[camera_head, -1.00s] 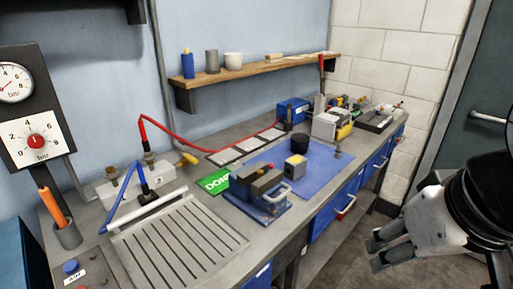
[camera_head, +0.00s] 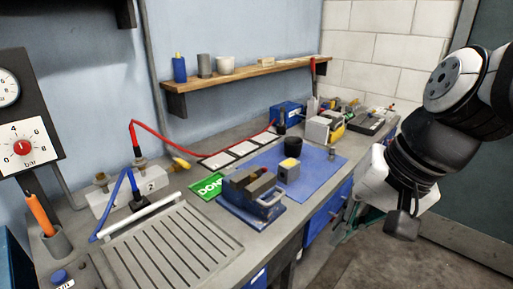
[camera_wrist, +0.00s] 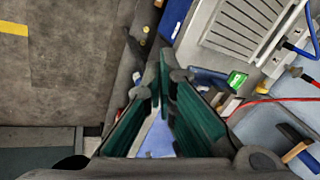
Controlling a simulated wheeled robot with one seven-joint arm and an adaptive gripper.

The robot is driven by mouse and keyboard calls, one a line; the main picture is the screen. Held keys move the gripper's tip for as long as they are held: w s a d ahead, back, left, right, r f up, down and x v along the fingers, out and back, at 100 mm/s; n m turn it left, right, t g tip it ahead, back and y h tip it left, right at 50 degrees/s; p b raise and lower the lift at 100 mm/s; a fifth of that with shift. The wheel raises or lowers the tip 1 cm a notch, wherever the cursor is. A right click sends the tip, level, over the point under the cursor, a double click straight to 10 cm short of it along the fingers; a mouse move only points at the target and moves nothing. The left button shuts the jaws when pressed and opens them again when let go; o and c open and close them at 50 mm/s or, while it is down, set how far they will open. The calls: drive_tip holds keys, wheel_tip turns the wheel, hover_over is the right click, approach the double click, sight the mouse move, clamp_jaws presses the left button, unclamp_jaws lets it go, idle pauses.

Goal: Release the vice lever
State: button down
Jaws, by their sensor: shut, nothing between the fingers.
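The vice (camera_head: 243,216) stands on the bench beside the tray, with a blue base and grey-brown jaws. Its light curved lever (camera_head: 269,204) is on the right-hand side, facing the bench's front edge. My gripper (camera_head: 348,222) is to the right of the vice, apart from it, beyond the bench's front edge. In the wrist view my gripper's green-padded fingers (camera_wrist: 163,72) come together at the tips with nothing held. The vice partly shows past them (camera_wrist: 207,76); I cannot make out its lever there.
A green "DONE" card (camera_head: 209,187) lies behind the vice. A blue mat (camera_head: 316,160) carries a small grey block with a yellow top (camera_head: 289,168) and a black cup (camera_head: 293,145). A slatted tray (camera_head: 170,250) is at left. Open floor lies right of the bench.

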drive_tip(key=w+d+f+m+t+y, duration=0.1)
drive_tip(key=w+f+m, duration=0.3)
drive_tip(key=w, duration=0.6)
drive_tip(key=w+d+f+m+t+y+b, duration=0.1)
drive_tip(key=w+d+f+m+t+y, duration=0.1)
drive_tip(key=w+f+m, duration=0.3)
drive_tip(key=w+d+f+m+t+y+b, duration=0.1)
drive_tip(key=w+f+m+y, duration=0.3)
drive_tip(key=w+m, duration=0.7)
drive_tip(key=w+d+f, duration=0.1)
drive_tip(key=w, duration=0.3)
drive_tip(key=shift+w+t, duration=0.3)
drive_tip(key=shift+f, duration=0.1)
drive_tip(key=x, duration=0.9)
drive_tip(key=shift+w+a+f, duration=0.1)
drive_tip(key=shift+w+a, duration=0.1)
drive_tip(key=shift+w+a+r+p, duration=0.2)
drive_tip(key=shift+w+a, duration=0.1)
drive_tip(key=shift+a, duration=0.2)
drive_tip(key=shift+w+a+r+p, duration=0.15)
drive_tip(key=shift+w+a, duration=0.2)
drive_tip(key=shift+a, duration=0.15)
drive_tip(key=shift+w+a+r, duration=0.25)
drive_tip(key=shift+w+a, duration=0.25)
drive_tip(key=shift+a, duration=0.15)
drive_tip(key=shift+r, duration=0.1)
